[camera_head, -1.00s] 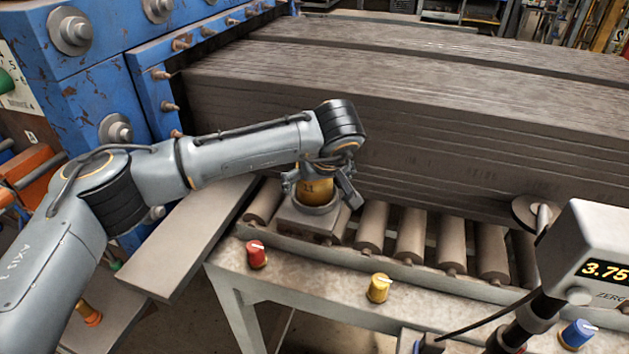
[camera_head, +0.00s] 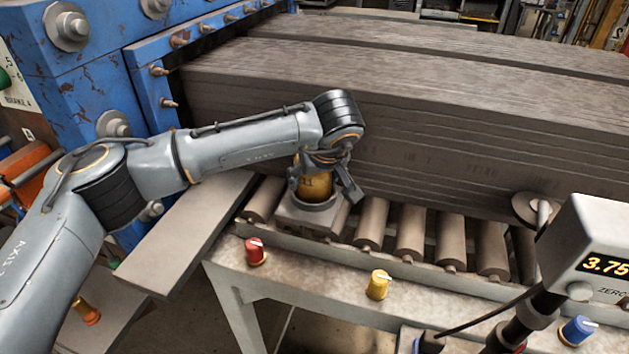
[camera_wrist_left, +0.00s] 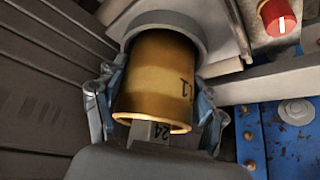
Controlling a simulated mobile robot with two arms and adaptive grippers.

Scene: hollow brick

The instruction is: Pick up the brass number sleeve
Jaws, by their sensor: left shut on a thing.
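The brass number sleeve (camera_head: 314,186) stands upright in a grey ring-shaped holder (camera_head: 311,216) on the roller table. My left gripper (camera_head: 325,187) comes down over it from above, with its fingers on either side. In the left wrist view the sleeve (camera_wrist_left: 155,85) is a gold cylinder with dark digits, its lower part inside the grey ring (camera_wrist_left: 160,25). A grey square post marked 24 (camera_wrist_left: 150,132) shows at its open end. The gripper fingers (camera_wrist_left: 155,108) are shut on the sleeve's sides. My right gripper does not show.
A red knob (camera_head: 256,251), a yellow knob (camera_head: 378,284) and a blue knob (camera_head: 577,331) line the table's front edge. A tall stack of grey slabs (camera_head: 420,130) stands close behind the rollers. A display box (camera_head: 590,250) reading 3.75 is at the right.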

